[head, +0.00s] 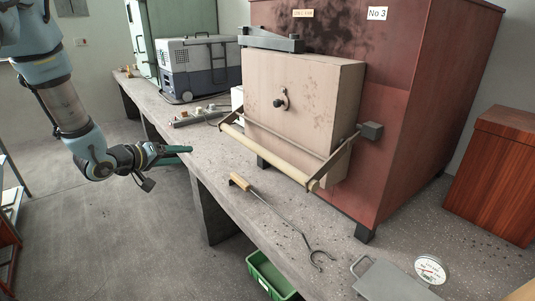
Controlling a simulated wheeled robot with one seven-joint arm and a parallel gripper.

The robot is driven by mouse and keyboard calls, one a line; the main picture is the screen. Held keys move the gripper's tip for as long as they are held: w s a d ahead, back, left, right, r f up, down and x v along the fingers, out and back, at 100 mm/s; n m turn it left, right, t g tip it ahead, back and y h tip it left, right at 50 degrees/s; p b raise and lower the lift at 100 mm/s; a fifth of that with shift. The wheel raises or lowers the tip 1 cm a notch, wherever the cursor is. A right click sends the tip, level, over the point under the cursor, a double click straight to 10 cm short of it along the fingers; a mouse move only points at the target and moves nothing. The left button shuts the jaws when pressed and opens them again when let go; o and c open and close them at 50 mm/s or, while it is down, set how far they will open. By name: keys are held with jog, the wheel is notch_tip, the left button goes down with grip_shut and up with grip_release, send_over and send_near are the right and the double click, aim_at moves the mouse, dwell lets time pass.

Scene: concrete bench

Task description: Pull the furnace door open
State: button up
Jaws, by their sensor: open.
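The furnace (411,115) is a large dark red cabinet on the bench, marked No 3. Its door (310,98) is a thick beige block on the front and looks shut. A pale bar handle (268,157) runs across below the door on two dark side arms, standing out from the front. A small dark knob (280,101) sits in the door's middle. My gripper (190,154) is open and empty in front of the bench, left of the handle and apart from it, with its greenish fingers pointing right.
A fork-ended rod with a wooden grip (275,210) lies on the bench (340,233) below the handle. A grey plate (393,281) and round dial (430,269) lie front right. A grey cool box (196,66) stands behind left. A green crate (268,277) is below the bench edge.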

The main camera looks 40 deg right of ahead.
jog(key=s+d+m+g+h, duration=0.1)
jog(key=s+d+g+h, duration=0.4)
jog(key=s, duration=0.4)
jog(key=g, duration=0.8)
send_near(263, 157)
jog(key=d, duration=0.1)
jog(key=p+x, duration=0.4)
jog(key=x, duration=0.6)
jog(key=shift+s+d, duration=0.15)
jog(key=shift+s, duration=0.15)
grip_shut()
jog(key=shift+r, duration=0.1)
